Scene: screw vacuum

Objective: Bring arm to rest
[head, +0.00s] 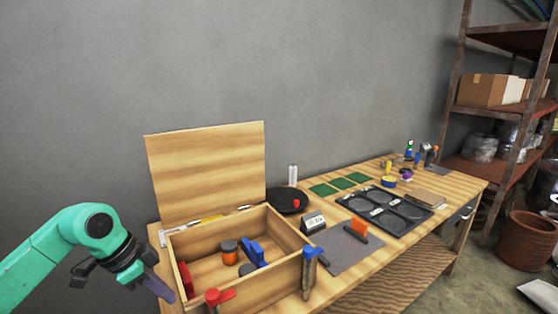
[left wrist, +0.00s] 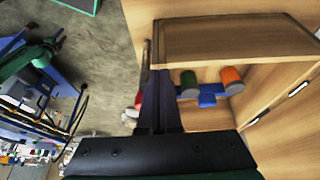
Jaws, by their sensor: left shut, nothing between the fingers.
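My left arm comes in from the left in the head view, and its gripper (head: 158,287) points down just left of the open wooden box (head: 262,288). The gripper's fingers are together and hold nothing. In the left wrist view the shut fingers (left wrist: 160,100) show beside the box's wooden wall (left wrist: 230,42). The gripper is apart from the things inside the box. My right arm and gripper are not in view.
The box's lid (head: 207,170) stands open. Inside are an orange jar (head: 230,256) and a blue tool (head: 254,252). A red-handled tool (head: 219,297) is at its front edge. A black tray (head: 385,211), green squares (head: 341,183) and a grey mat (head: 345,252) lie on the table.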

